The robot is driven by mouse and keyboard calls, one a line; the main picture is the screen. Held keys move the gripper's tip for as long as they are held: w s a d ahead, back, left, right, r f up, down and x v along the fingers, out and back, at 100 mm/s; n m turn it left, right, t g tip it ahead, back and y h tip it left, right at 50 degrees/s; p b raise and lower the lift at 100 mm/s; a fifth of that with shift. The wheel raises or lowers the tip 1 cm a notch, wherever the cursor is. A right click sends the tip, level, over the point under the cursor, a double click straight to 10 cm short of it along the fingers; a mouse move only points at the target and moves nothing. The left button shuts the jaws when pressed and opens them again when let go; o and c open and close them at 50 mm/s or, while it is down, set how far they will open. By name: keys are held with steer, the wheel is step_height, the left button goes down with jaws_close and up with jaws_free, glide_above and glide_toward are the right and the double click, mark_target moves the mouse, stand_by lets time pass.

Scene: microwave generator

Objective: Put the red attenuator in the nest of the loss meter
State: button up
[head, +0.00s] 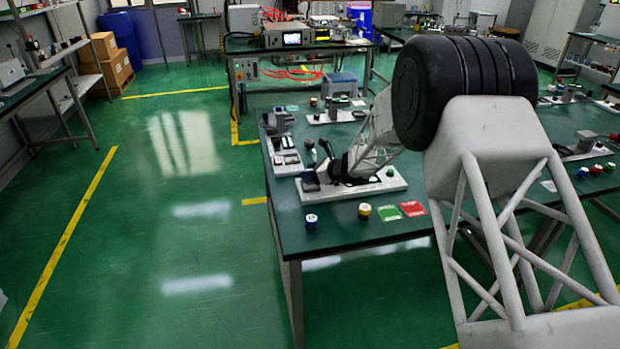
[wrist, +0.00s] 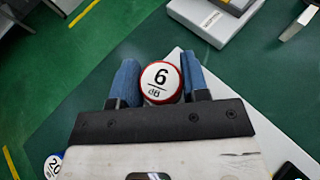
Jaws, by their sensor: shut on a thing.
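In the wrist view, my gripper (wrist: 161,76) has its two blue fingers closed on the red attenuator (wrist: 160,82). It has a red rim and a white top marked "6 dB", and its top faces the camera. In the head view, my gripper (head: 333,166) is a small dark shape over a white-based instrument (head: 385,187) near the table's left front. The red attenuator cannot be made out there. I cannot tell for sure which instrument is the loss meter. Its nest is not clearly visible in either view.
A blue attenuator (head: 311,221) and a yellow one (head: 364,210) stand near the front edge, beside a green card (head: 388,213) and a red card (head: 412,209). Other white-based instruments stand behind (head: 335,116) and left (head: 285,160).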

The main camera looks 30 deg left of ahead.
steer(key=shift+f, duration=1.05)
steer(key=shift+f, duration=0.15)
steer(key=o, duration=1)
steer(key=shift+d+r, duration=0.35)
steer(key=shift+d, duration=0.1)
steer(key=v, duration=1.1)
steer(key=shift+d, duration=0.1)
